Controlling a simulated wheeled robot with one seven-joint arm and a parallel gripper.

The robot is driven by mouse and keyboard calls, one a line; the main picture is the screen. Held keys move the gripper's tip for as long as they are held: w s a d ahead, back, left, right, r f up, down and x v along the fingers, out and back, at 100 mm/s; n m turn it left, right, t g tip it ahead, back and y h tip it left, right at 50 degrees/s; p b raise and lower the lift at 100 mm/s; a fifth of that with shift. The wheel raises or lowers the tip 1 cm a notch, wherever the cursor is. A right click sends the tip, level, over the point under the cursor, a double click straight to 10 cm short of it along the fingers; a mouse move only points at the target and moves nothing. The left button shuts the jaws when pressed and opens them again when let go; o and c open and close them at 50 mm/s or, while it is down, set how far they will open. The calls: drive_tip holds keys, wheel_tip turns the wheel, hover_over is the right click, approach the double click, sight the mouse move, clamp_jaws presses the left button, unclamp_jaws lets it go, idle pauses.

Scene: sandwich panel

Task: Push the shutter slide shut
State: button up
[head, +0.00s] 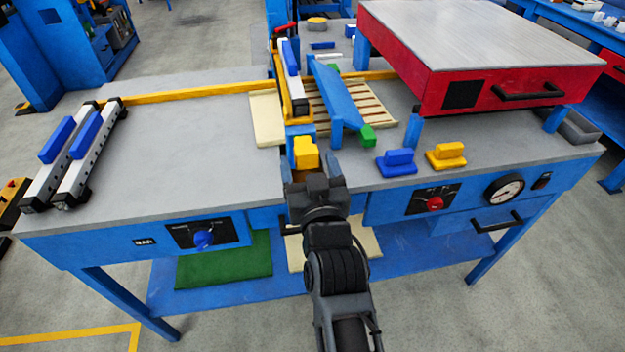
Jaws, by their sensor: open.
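A yellow block (305,152), which looks like the handle of the shutter slide, stands near the front edge of the bench, in front of the yellow upright frame (297,95). The shutter slide's own plate cannot be made out clearly. My gripper (303,178) is just in front of the yellow block, at the bench's front edge. Its jaws are open, but the fingertips are partly hidden by the gripper body. I cannot tell whether they touch the block. A cream panel (267,118) shows to the left of the frame, and a slatted wooden rack (350,102) to its right.
A blue sloped chute (335,92) with a green block (367,135) stands right of the frame. A blue handle (397,162) and a yellow handle (446,155) sit farther right. A red press box (440,85) stands at the right.

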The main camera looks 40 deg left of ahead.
drive_tip(key=v, duration=0.8)
drive_tip(key=shift+s+d, duration=0.25)
idle(0.7)
drive_tip(key=s+d+f+m+t+h, duration=0.1)
drive_tip(key=s+d+f+m+h, duration=0.15)
drive_tip(key=d, duration=0.65)
drive_tip(key=s+d+f+m+t+h, duration=0.15)
drive_tip(key=s+d, duration=0.25)
drive_tip(key=d, duration=0.6)
drive_tip(key=s+d+f+m+t+h, duration=0.1)
drive_tip(key=s+d+f+m+h, duration=0.2)
drive_tip(key=d, duration=0.6)
drive_tip(key=s+d+r+m+h, duration=0.1)
drive_tip(key=s+d+r+h, duration=0.2)
drive_tip(key=s+d, duration=0.4)
drive_tip(key=s+d+r+m+h, duration=0.2)
drive_tip(key=s+d+r, duration=0.4)
drive_tip(key=s, duration=0.6)
drive_tip(key=d+h, duration=0.1)
drive_tip(key=d, duration=0.1)
drive_tip(key=shift+d+h, duration=0.3)
drive_tip(key=shift+h, duration=0.1)
drive_tip(key=shift+s, duration=0.1)
